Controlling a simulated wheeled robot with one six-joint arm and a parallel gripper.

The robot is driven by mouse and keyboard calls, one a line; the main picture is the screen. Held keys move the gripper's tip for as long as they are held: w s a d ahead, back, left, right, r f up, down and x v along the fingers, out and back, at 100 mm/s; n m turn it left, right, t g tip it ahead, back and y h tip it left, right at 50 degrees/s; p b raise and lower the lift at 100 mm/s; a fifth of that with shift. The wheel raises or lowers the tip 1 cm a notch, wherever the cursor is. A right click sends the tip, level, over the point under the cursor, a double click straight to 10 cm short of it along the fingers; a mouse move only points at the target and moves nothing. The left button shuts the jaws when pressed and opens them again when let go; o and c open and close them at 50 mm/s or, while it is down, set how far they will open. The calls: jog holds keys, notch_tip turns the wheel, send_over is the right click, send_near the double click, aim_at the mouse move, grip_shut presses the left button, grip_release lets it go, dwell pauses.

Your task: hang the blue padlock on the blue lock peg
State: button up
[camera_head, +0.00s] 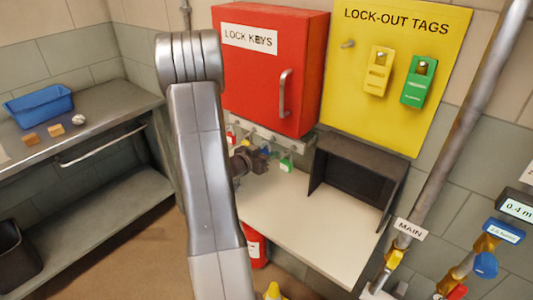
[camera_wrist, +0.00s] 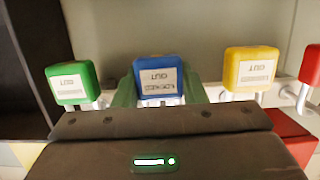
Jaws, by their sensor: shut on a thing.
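The blue padlock (camera_wrist: 156,78) is a blue block with a white label, upside down in the wrist view. My gripper (camera_wrist: 160,92) is shut on it, with a green finger on each side. In the head view my gripper (camera_head: 262,155) is at the lock rail (camera_head: 285,143) under the red cabinet, and little of the padlock shows there. The padlock is level with the other locks in the row. Its blue peg is hidden behind my gripper, and I cannot tell whether the shackle is on a peg.
In the wrist view, a green padlock (camera_wrist: 72,83) is on one side, and yellow (camera_wrist: 250,68) and red (camera_wrist: 311,65) locks on the other. The red cabinet (camera_head: 270,65) is above the rail. A dark open box (camera_head: 355,170) stands on the pale worktop (camera_head: 285,215).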

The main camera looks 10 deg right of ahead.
jog(key=o, duration=1.1)
jog(key=b+v, duration=0.1)
jog(key=v, duration=1.2)
jog(key=shift+s+a+r, duration=0.15)
jog(key=shift+s+a, duration=0.15)
jog(key=shift+d, duration=0.1)
